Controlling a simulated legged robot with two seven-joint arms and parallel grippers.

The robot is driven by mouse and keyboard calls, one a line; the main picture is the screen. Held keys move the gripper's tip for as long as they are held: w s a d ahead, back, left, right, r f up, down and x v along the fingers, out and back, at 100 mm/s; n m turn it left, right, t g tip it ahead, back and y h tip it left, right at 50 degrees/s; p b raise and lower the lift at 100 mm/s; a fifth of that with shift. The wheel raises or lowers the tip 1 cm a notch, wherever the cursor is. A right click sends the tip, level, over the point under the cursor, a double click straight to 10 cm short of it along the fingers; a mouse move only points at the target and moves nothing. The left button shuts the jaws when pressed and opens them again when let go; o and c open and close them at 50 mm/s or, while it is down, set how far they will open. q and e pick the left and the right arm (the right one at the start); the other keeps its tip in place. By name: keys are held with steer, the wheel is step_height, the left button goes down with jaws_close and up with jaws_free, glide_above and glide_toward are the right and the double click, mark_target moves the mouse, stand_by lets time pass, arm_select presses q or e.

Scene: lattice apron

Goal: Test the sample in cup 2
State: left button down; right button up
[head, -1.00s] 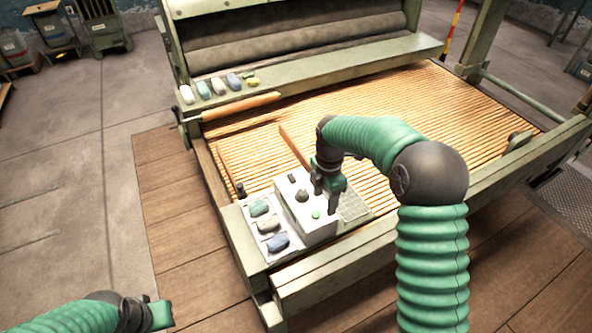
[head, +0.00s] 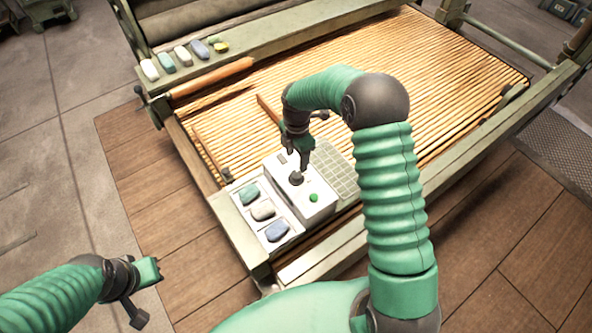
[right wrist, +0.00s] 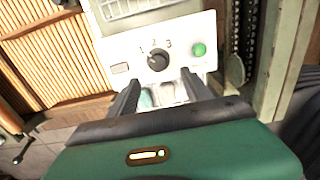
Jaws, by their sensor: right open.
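A pale test box (head: 322,208) stands on the near left corner of the frame. It has a dark dial (head: 296,178), a green button (head: 313,198) and a small grey window. The right wrist view shows the dial (right wrist: 158,61) under the digits 1, 2 and 3; its setting is too small to tell. Beside the box, a white tray (head: 236,200) holds a teal sample (head: 248,194), a pale sample (head: 263,210) and a blue sample (head: 277,231). My right gripper (head: 300,167) is open and empty above the dial. My left gripper (head: 146,290) hangs at lower left.
A slatted wooden bed (head: 400,90) lies behind the box. A grey grid (head: 335,172) is beside the box. Several coloured lumps (head: 167,61) sit on the far green rail, near a long wooden handle (head: 212,78). The plank floor (head: 150,190) at left is clear.

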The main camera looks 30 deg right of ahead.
mark_target(296, 174)
steer(key=f, duration=0.8)
steer(key=shift+w+f, duration=0.15)
steer(key=shift+w, duration=0.25)
steer(key=shift+s+f, duration=0.15)
steer(key=shift+f, duration=0.35)
jaws_close()
